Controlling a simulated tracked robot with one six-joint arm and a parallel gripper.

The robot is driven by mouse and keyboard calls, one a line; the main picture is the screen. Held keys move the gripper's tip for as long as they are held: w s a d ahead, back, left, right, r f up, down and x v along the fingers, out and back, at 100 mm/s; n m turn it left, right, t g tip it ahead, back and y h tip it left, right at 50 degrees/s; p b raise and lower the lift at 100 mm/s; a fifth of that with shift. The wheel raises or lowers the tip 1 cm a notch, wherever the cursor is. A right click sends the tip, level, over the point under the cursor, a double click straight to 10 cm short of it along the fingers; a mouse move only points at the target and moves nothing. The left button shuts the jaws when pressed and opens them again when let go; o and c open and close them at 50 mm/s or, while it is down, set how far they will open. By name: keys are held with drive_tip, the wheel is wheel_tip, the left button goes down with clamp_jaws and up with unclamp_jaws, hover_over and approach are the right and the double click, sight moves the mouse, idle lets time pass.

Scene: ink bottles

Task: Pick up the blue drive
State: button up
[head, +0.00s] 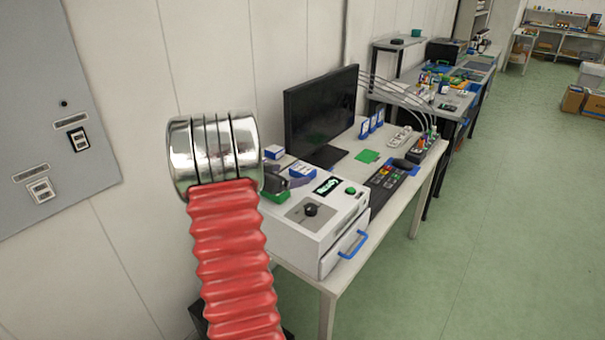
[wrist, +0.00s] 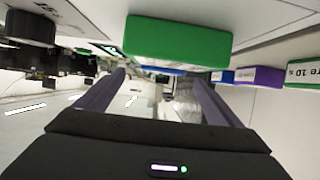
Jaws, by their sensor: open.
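In the wrist view, which looks upside down, my gripper (wrist: 157,80) is open, with its two grey-purple fingers apart and no object clearly held. A large green box (wrist: 178,40) is close by at the top of the picture. A small blue box (wrist: 222,76) stands just right of the fingers, beside a purple box (wrist: 258,75) and a white-faced box (wrist: 304,72). I cannot tell which blue thing is the drive. In the head view, blue-and-white boxes (head: 303,170) lie on the desk near my dark gripper (head: 282,180), which is partly hidden by my arm.
A white machine (head: 318,225) with a black knob and blue handle stands at the desk's front. A black monitor (head: 321,108) stands behind. A keyboard (head: 388,177) and green card (head: 367,156) lie to the right. The green floor (head: 485,220) beside the desk is clear.

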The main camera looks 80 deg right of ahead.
sight(298, 172)
drive_tip(key=shift+x, duration=1.2)
drive_tip(key=shift+w+x, duration=0.2)
drive_tip(key=shift+x, duration=2.5)
drive_tip(key=shift+w, duration=0.1)
drive_tip(key=c, duration=1.2)
